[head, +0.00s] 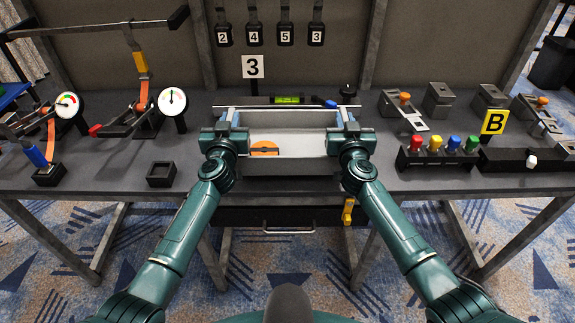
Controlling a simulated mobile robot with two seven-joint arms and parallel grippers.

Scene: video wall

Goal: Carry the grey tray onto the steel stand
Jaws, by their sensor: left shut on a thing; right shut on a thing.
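The pale grey tray (308,143) is in the middle of the head view, at the front of the grey bench. A round orange piece with a dark bar (264,148) lies in its left part. My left gripper (229,124) is shut on the tray's left end, and my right gripper (347,124) is shut on its right end. The tray looks about level. I cannot tell whether it hangs just above the bench or rests on something. I cannot clearly make out the steel stand; the tray and grippers hide what lies under and right behind them.
Gauge fixtures (172,101) stand at left with a small dark square holder (161,174).

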